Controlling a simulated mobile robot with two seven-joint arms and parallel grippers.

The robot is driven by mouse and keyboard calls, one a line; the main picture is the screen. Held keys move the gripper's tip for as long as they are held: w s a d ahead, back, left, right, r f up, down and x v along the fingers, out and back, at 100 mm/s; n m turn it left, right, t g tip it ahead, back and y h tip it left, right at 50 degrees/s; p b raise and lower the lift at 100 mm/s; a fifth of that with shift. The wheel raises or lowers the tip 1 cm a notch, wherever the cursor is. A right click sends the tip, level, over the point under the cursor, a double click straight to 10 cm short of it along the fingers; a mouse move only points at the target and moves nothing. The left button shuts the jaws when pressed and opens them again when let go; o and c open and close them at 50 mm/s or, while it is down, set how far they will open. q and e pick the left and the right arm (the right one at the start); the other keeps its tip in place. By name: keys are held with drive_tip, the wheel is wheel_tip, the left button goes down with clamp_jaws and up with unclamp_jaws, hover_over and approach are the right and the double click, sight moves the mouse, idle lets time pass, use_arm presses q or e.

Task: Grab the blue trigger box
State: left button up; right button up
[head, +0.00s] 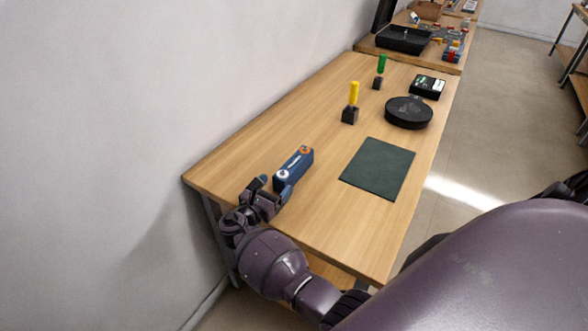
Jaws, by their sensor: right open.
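The blue trigger box (294,167) lies on the wooden table (330,220) near its left edge. It is a long dark blue block with an orange knob at its far end and a pale round knob at its near end. My right gripper (274,187) is open at the near end of the box, with its fingers pointing toward it. I cannot tell whether the fingers touch the box or how far they reach around it. My left gripper is out of view.
A dark green mat (378,168) lies right of the box. Farther back stand a yellow-handled tool (353,96) and a green-handled tool (381,68) in black blocks, a round black object (408,112) and a black box (427,87). A white wall (120,120) runs along the left.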

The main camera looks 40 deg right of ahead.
sight(278, 181)
drive_tip(key=shift+w+x, duration=0.2)
drive_tip(key=shift+x, duration=2.55)
drive_tip(key=shift+a+f, duration=0.1)
drive_tip(key=shift+a, duration=0.05)
drive_tip(key=c, duration=1.2)
